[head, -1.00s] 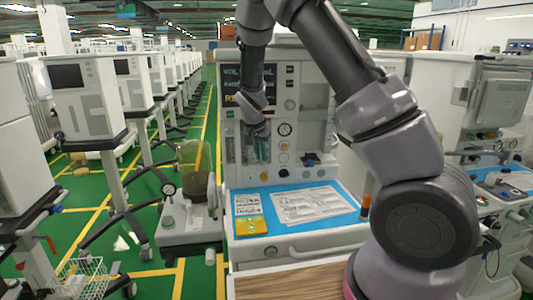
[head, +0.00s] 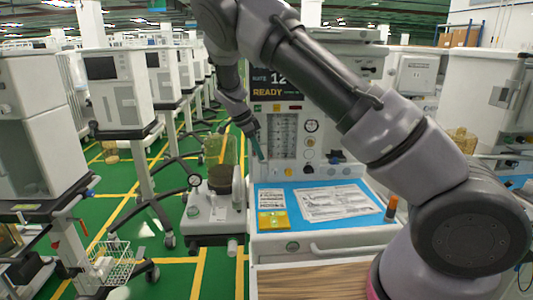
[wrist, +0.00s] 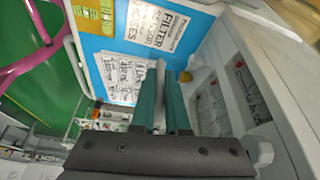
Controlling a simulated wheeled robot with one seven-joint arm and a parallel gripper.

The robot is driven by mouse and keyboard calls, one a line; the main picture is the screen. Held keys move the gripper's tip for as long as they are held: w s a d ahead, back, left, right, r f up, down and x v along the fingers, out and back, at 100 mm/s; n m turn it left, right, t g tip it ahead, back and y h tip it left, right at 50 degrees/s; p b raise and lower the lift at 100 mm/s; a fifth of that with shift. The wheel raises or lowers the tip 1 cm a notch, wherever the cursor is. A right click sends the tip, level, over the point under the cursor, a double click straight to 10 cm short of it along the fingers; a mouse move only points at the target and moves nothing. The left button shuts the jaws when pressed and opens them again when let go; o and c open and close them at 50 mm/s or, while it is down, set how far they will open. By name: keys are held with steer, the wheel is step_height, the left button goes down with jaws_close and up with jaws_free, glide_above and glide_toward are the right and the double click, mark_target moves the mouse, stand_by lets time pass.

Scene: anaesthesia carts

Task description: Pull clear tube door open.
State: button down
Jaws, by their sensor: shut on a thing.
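The flowmeter tube panel (head: 283,136) is on the front of the grey anaesthesia cart, below the lit screen. My gripper (head: 259,147) is at the left side of this panel in the head view. Its teal fingers (wrist: 163,95) are shut on a pale grey bar in the wrist view, which looks like the handle of the clear tube door. The clear pane itself is hard to make out, so I cannot tell how far the door stands open.
A blue work surface (head: 345,222) with printed sheets (head: 335,203) and a yellow card (head: 272,221) lies below the panel. A clear absorber canister (head: 221,172) stands at the left. An orange-topped bottle (head: 391,208) is at the right.

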steer(key=shift+w+a, duration=0.2)
steer(key=shift+a, duration=0.3)
steer(key=shift+w+a, duration=0.15)
steer(key=shift+a, duration=0.3)
steer(key=c, duration=0.9)
jaws_free()
steer(key=shift+f, duration=0.1)
steer(key=v, duration=1.1)
steer(key=shift+w, duration=0.1)
